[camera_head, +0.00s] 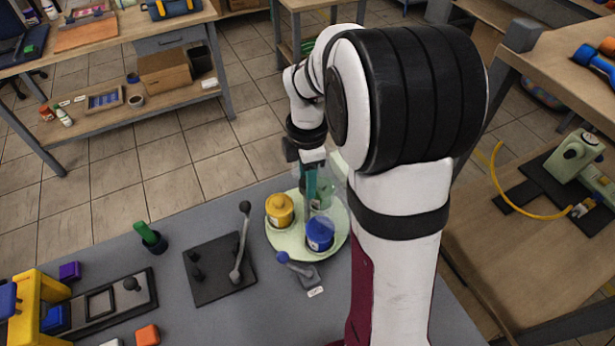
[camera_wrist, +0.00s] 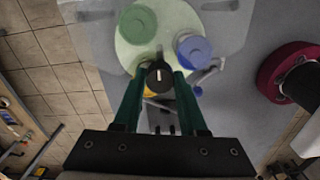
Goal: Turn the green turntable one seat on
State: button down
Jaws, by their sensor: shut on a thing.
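The pale green turntable (camera_head: 288,245) sits on the grey bench. It carries a yellow pot (camera_head: 279,209), a blue pot (camera_head: 320,233) and a green pot, which is partly hidden behind my gripper in the head view. In the wrist view the turntable (camera_wrist: 172,18) shows the green pot (camera_wrist: 137,24), the blue pot (camera_wrist: 193,50) and a sliver of the yellow pot (camera_wrist: 150,93). My gripper (camera_wrist: 158,82) points down over the turntable, its green fingers shut on a black knob (camera_wrist: 158,72) with a white mark. The knob's lower part is hidden.
A blue-balled lever (camera_head: 283,257) with a small label stands close to the turntable's front edge. A black plate with a tall grey lever (camera_head: 240,245) stands to the left. A yellow fixture (camera_head: 35,305) and small coloured blocks lie further left. My arm hides the bench's right side.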

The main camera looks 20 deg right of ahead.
jog(key=shift+n, duration=2.8)
jog(key=shift+c, duration=2.2)
grip_release()
notch_tip(320, 180, up, 16)
jog(key=shift+f, duration=0.1)
